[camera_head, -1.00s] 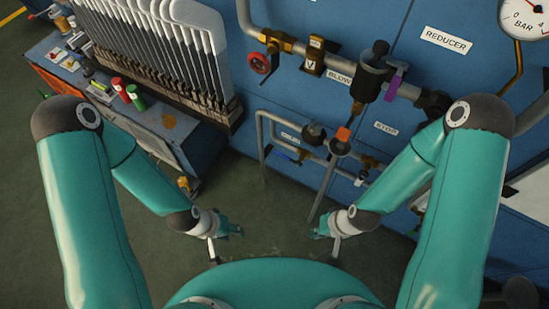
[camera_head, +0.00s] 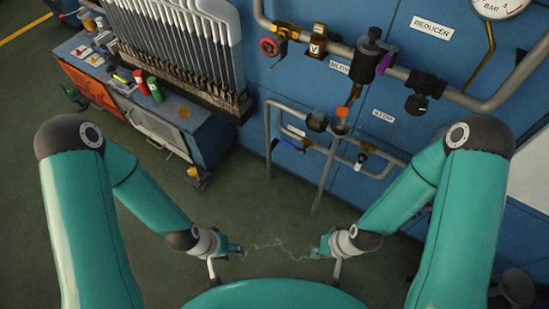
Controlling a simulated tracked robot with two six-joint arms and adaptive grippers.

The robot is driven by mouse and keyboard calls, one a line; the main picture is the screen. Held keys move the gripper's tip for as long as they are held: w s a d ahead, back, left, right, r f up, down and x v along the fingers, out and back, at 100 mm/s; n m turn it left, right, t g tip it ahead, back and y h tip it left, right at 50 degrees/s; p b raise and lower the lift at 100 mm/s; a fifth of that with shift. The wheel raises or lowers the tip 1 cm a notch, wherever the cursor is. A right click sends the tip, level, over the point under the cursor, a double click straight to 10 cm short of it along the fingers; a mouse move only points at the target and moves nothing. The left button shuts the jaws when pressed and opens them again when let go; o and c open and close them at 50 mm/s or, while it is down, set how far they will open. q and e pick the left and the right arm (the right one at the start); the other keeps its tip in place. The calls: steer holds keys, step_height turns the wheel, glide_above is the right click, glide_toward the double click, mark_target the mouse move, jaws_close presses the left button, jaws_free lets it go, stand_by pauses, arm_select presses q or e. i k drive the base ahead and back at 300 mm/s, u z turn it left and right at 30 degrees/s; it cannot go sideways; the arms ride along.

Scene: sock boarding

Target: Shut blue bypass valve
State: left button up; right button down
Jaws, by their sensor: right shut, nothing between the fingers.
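The blue valve handle (camera_head: 291,145) sits on the low bypass pipe (camera_head: 349,164) on the blue wall panel, in the head view. It is small and slanted, so its exact setting is hard to tell. My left gripper (camera_head: 240,250) is below and left of it in the picture, over the floor and apart from the pipes. Its fingers are too small to tell open from shut. My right gripper (camera_head: 315,253) is shut and empty, below the pipes and touching none.
A red handwheel (camera_head: 269,47), a purple lever (camera_head: 386,61) and a black knob (camera_head: 416,104) sit on the upper pipe (camera_head: 338,47). A workbench (camera_head: 160,130) stands at the left. A pipe leg (camera_head: 326,180) reaches down toward the floor. The green floor between is clear.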

mark_target(302, 151)
steer(key=k, duration=0.45)
steer(key=z, duration=0.15)
steer(key=i, duration=0.95)
steer(key=u, duration=0.15)
steer(key=k, duration=0.55)
steer(key=z, duration=0.55)
steer(key=i, duration=0.65)
steer(key=z, duration=0.15)
